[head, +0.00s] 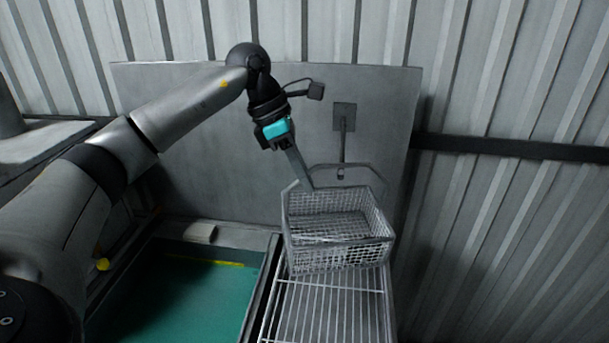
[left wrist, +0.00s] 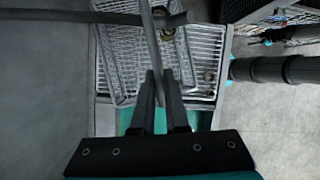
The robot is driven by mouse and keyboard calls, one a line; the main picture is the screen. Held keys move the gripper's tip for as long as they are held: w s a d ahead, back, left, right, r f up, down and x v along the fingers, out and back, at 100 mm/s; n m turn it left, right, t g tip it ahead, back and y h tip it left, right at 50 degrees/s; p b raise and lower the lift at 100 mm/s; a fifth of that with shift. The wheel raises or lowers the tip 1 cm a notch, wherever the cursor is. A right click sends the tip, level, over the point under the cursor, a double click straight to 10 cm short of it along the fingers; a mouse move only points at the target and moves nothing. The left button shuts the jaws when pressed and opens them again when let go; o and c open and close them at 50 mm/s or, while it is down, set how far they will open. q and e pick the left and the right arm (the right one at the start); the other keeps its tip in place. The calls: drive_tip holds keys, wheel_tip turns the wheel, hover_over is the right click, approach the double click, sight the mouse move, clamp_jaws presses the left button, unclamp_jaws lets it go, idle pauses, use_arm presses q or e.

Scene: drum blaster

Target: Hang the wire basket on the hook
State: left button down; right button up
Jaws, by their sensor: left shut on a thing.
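The wire basket (head: 338,262) is at centre right in the head view, over a white wire rack; I cannot tell whether it touches the rack. Its handle (head: 362,167) arches above it. My left gripper (head: 304,180) is shut on the left side of the handle, and the handle bar runs between its fingers (left wrist: 160,85) in the left wrist view. The hook (head: 343,140) hangs from a square plate on the grey back panel, its lower end close to the top of the handle. Whether they touch is unclear. My right gripper is not seen.
The wire rack (head: 330,306) lies below the basket. A green-bottomed basin (head: 180,295) is to its left, with a small pale block (head: 200,233) at its back edge. The grey panel (head: 215,150) stands close behind. Corrugated wall with a dark rail (head: 500,149) is at right.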

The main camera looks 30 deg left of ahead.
use_arm(q)
drive_tip(key=shift+s+a+f, duration=0.1)
drive_tip(key=shift+f, duration=0.15)
drive_tip(key=c, duration=1)
unclamp_jaws()
drive_tip(key=shift+a, duration=0.1)
drive_tip(key=shift+o, duration=0.8)
drive_tip(key=shift+r, duration=0.1)
drive_tip(key=v, duration=1.5)
drive_tip(key=shift+p, duration=0.45)
drive_tip(key=shift+r, duration=0.1)
